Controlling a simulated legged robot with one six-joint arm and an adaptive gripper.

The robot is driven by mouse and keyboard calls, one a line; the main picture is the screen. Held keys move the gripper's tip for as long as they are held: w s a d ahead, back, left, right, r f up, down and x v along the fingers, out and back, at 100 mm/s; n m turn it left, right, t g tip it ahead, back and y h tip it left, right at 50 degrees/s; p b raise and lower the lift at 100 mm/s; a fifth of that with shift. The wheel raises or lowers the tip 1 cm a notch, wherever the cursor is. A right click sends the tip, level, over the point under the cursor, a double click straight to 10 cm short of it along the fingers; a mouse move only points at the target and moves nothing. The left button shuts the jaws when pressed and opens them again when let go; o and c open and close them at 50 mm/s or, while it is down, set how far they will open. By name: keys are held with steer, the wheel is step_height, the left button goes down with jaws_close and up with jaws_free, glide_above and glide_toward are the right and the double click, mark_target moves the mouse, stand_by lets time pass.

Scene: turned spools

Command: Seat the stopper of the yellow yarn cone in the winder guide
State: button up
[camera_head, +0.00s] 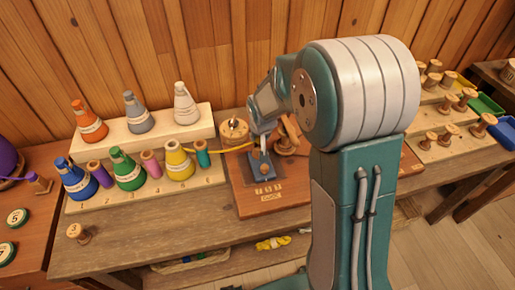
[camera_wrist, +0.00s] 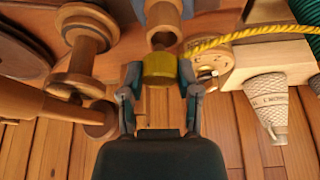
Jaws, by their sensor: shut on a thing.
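The yellow yarn cone (camera_head: 179,162) stands upright in the front row of the pale rack in the head view. Its yellow yarn (camera_head: 238,148) runs right to the winder area. My gripper (camera_wrist: 161,72) is shut on a short yellow cylinder (camera_wrist: 159,68), which looks like the stopper. A wooden tubular part (camera_wrist: 163,24) with a dark opening lies just beyond it, roughly in line; I cannot tell whether they touch. It may be the winder guide. In the head view my gripper (camera_head: 261,152) is over the winder board (camera_head: 245,203), and the stopper is hidden there.
Several other cones, such as the green (camera_head: 127,172) and white (camera_head: 186,105), stand on the rack left of the winder. A wooden spool (camera_wrist: 83,45) stands close left of my gripper in the wrist view. A round wooden disc (camera_wrist: 212,65) is close right, beside the yarn.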

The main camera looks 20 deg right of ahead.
steer(key=shift+a, duration=0.25)
steer(key=shift+d, duration=0.15)
steer(key=shift+f, duration=0.1)
steer(key=shift+f, duration=0.95)
steer(key=o, duration=0.8)
steer(key=shift+o, duration=1.2)
